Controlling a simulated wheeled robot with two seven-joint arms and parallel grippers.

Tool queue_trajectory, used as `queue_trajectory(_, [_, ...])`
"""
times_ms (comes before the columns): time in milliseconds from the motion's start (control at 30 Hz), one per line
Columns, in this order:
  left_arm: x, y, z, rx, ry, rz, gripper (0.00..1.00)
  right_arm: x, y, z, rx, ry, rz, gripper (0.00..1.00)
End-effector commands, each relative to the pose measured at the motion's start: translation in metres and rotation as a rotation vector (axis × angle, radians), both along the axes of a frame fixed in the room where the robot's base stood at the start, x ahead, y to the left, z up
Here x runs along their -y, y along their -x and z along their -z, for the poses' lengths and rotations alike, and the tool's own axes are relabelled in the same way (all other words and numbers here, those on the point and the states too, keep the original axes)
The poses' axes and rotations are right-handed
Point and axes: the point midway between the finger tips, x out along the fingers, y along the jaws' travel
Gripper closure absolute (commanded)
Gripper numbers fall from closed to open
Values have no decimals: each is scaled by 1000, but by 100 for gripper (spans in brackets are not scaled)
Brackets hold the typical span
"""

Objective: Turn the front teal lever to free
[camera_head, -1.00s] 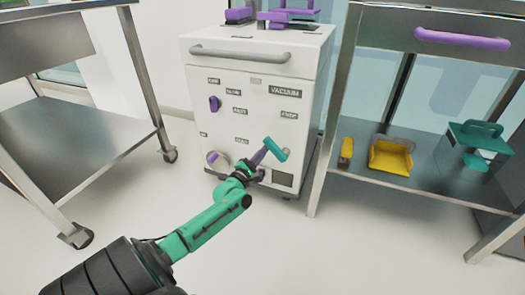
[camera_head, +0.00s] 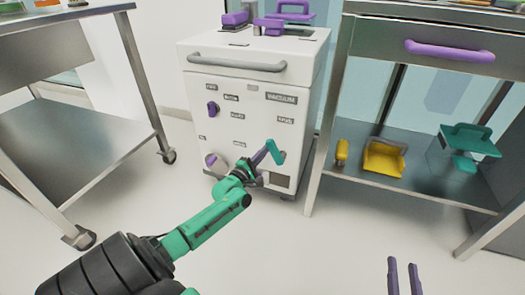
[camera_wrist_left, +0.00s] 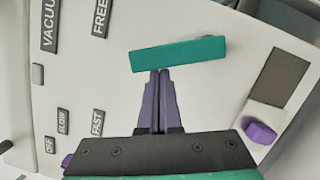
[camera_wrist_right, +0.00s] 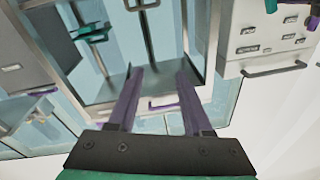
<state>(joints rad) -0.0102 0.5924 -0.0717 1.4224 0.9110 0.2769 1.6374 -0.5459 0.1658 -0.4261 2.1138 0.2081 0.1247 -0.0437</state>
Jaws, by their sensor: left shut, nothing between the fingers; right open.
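The teal lever (camera_head: 276,151) is on the front face of the white cabinet (camera_head: 225,165), at the lower right. It slants from upper left to lower right in the head view. It also shows in the left wrist view as a teal bar (camera_wrist_left: 178,53). My left gripper (camera_head: 268,153) is shut and empty at the lever. In the left wrist view its closed purple tips (camera_wrist_left: 160,73) meet the lever's lower edge; I cannot tell whether they touch. A FREE label (camera_wrist_left: 99,18) and a VACUUM label (camera_wrist_left: 48,24) show there. My right gripper (camera_wrist_right: 158,70) is open and empty, away from the cabinet.
A purple knob (camera_head: 212,108) is higher on the cabinet front, with a grey drawer handle (camera_head: 236,62) above. A steel cart (camera_head: 80,140) stands left. A right-hand bench (camera_head: 410,185) holds yellow and teal items on its lower shelf. Floor in front is clear.

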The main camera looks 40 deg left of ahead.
Motion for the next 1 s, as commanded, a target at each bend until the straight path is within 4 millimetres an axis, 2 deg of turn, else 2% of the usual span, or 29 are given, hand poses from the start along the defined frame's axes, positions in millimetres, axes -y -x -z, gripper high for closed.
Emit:
queue_trajectory(33, [1,0,-3,-4,-12,0,100,-1,10,18,-61,10,-9,50])
queue_trajectory(200, [4,-1,-6,-20,-58,1,100,-5,50,84,-270,41,-42,50])
queue_trajectory(333, [5,-2,-8,-32,-94,1,100,-7,91,130,-428,60,-68,50])
queue_trajectory(400, [6,-2,-9,-39,-112,1,100,-8,107,144,-486,68,-79,50])
queue_trajectory(1000, [20,-7,-19,-100,-284,1,100,-8,101,105,-507,98,-100,50])
